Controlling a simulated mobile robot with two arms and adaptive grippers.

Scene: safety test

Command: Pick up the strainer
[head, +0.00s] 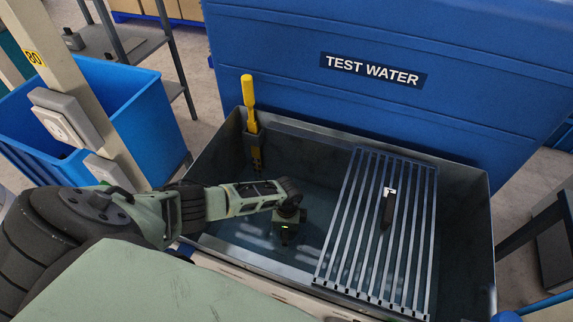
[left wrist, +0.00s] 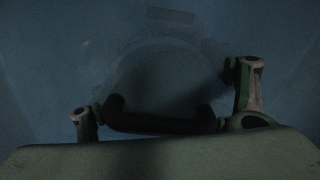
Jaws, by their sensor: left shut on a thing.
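My left gripper (head: 286,232) reaches down into the grey water basin (head: 225,150), left of the metal grate. In the left wrist view, the two fingers of the gripper (left wrist: 165,105) stand on either side of a dark bar with upturned ends (left wrist: 160,123). The gripper is shut on the strainer. A faint round outline of the strainer (left wrist: 165,50) shows beyond the bar, dim and bluish. In the head view my arm and gripper hide it. How deep it sits is hard to tell. My right gripper is not in view.
A slatted metal grate (head: 345,230) covers the basin's right part, with a small black-and-white object (head: 388,208) on it. A yellow-handled tool (head: 248,92) stands at the left rear wall. A blue tank (head: 300,80) labelled TEST WATER rises behind. A blue bin (head: 120,110) is left.

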